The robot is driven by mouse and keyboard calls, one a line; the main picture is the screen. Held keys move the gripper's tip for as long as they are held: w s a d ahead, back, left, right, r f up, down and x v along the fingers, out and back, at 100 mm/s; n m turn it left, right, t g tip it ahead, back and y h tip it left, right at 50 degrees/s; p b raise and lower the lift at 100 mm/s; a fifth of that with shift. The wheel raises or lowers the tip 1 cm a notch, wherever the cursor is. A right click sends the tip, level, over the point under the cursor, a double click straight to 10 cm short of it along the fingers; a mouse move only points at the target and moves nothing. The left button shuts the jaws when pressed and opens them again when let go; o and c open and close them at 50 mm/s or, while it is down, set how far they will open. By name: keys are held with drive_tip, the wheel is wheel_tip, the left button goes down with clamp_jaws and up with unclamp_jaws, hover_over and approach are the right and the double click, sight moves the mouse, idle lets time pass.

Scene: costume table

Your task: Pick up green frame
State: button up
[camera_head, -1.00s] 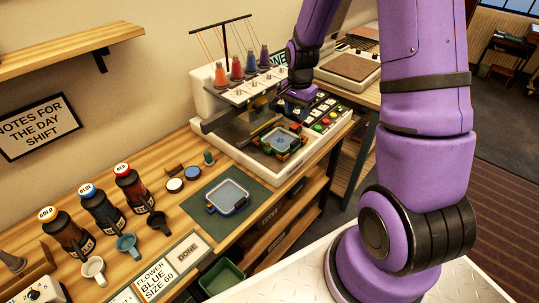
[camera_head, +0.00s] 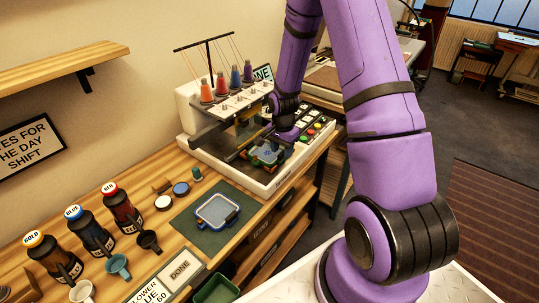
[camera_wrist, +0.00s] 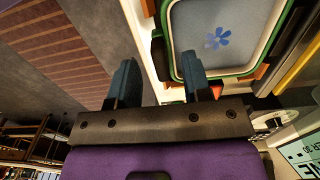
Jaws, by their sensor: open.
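The green frame (camera_wrist: 240,72) holds pale cloth with a blue flower and fills the upper right of the wrist view. In the head view the frame (camera_head: 268,155) sits on the embroidery machine's bed, partly hidden by my arm. Contact cannot be told. In the head view my gripper (camera_head: 275,142) is at the frame's right rear side.
The embroidery machine (camera_head: 232,172) carries colored thread cones above and buttons at right. A blue frame (camera_head: 217,212) lies on a dark green mat (camera_head: 185,220). Bottles and cups stand at the left. A green bin (camera_head: 217,290) is below the table edge.

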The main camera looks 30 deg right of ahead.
drive_tip(key=shift+f, duration=1.05)
clamp_jaws()
drive_tip(key=shift+r, duration=0.1)
